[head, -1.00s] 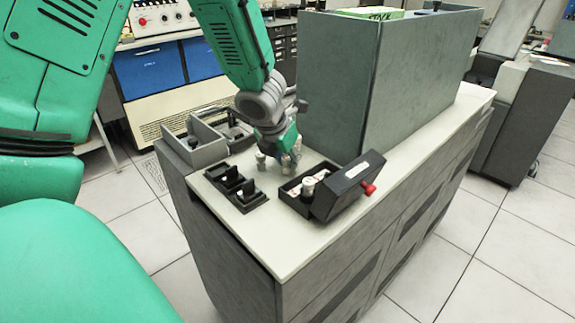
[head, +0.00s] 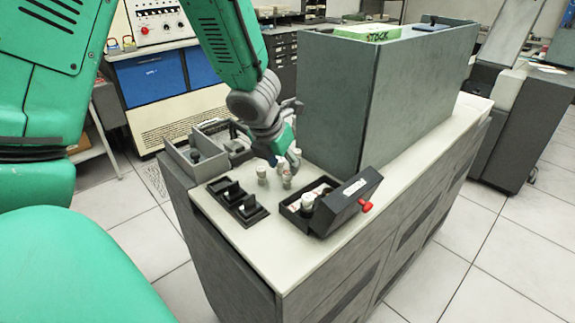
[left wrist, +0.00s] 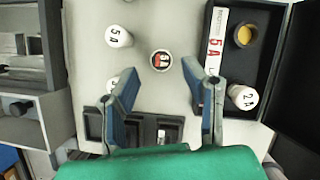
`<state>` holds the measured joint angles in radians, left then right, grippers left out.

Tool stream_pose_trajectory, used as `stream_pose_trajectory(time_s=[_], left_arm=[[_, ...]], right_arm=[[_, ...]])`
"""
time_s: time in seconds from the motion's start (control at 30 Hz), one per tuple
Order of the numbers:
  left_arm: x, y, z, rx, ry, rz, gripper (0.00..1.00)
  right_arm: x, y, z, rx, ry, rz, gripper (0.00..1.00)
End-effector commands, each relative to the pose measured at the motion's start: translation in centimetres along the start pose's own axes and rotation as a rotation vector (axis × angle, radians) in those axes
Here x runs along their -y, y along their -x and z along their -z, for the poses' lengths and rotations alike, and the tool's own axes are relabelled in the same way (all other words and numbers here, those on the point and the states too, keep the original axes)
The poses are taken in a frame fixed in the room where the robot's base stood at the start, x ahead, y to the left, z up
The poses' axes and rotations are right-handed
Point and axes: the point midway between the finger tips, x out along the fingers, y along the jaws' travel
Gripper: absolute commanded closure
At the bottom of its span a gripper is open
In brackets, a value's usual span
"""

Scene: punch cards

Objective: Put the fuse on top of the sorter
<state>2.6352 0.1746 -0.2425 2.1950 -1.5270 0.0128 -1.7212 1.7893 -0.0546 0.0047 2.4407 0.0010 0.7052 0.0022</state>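White fuses stand on the pale cabinet top: one (head: 261,171) at left and one (head: 286,181) below my gripper. In the left wrist view one fuse (left wrist: 160,62) shows its round end between my fingers, a 5A fuse (left wrist: 118,37) is at upper left, and another is partly hidden behind the left finger. My left gripper (head: 289,160) is above the fuses; its two fingers (left wrist: 160,78) are apart with nothing gripped. The large grey housing (head: 340,105) on the cabinet, which may be the sorter, has a green-white box (head: 365,32) on top. My right gripper is out of view.
An open black fuse box (head: 345,210) with fuses, including a 2A fuse (left wrist: 243,97), lies right of the gripper. A black slotted holder (head: 238,200) is at left, beside a grey tray (head: 195,160).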

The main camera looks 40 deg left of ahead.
Motion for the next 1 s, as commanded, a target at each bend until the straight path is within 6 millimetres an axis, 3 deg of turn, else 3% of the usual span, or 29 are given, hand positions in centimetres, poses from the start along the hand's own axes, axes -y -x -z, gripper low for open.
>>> stream_pose_trajectory(time_s=[0.03,0.1,0.33,1.0], left_arm=[[0.0,1.9,-0.3,0.002,-0.001,0.0,0.61],[0.1,3.3,-0.2,0.0,-0.001,0.0,0.61],[0.0,6.4,-0.2,0.0,-0.001,-0.001,0.61],[0.0,7.1,0.0,-0.001,0.0,0.0,0.61]], right_arm=[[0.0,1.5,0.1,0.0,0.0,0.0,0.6],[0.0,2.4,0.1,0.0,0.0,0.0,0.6],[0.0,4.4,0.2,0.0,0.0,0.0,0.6],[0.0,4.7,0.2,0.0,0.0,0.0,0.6]])
